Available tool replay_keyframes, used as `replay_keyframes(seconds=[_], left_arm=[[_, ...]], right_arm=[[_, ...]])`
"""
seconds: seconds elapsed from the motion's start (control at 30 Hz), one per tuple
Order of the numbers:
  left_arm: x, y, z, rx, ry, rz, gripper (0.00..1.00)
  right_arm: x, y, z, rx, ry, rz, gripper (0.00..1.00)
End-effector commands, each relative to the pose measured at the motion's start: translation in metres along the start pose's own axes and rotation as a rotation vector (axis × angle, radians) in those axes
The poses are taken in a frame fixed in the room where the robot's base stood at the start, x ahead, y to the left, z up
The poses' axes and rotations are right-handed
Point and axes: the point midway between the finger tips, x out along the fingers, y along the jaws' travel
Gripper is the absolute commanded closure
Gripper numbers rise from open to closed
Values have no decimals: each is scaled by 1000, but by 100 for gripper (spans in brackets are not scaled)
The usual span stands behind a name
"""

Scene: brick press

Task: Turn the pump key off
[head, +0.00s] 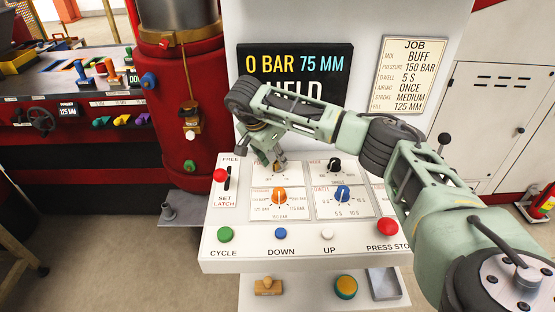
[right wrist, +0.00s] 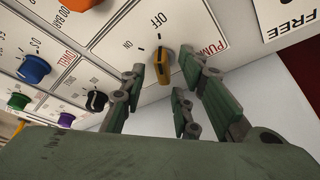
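The pump key (right wrist: 161,66) is a small yellow knob on the white panel, beside the ON and OFF marks and the red PUMP label in the right wrist view. In the head view the right gripper (head: 272,154) reaches down over the upper left dial plate and mostly hides the key. My left gripper is out of view.
The console (head: 305,252) carries an orange knob (head: 279,195), a blue knob (head: 342,194), a black knob (head: 334,165), several push buttons and a red-topped lever (head: 220,175). The display (head: 253,64) behind reads 0 BAR 75 MM. A red press column (head: 185,105) stands at left.

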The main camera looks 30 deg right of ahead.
Motion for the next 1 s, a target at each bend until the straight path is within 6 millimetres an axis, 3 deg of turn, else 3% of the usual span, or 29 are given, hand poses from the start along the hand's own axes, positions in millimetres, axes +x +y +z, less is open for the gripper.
replay_keyframes(seconds=[0.2, 0.43, 0.6, 1.0], left_arm=[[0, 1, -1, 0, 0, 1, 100], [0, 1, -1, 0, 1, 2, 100], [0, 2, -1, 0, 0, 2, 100], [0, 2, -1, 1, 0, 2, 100]], right_arm=[[-49, -1, 0, -1, 1, -5, 71], [-88, 0, 0, 0, 0, -1, 71], [-101, 1, 0, 0, 0, 2, 71], [-102, 1, 0, 0, 0, 3, 71]])
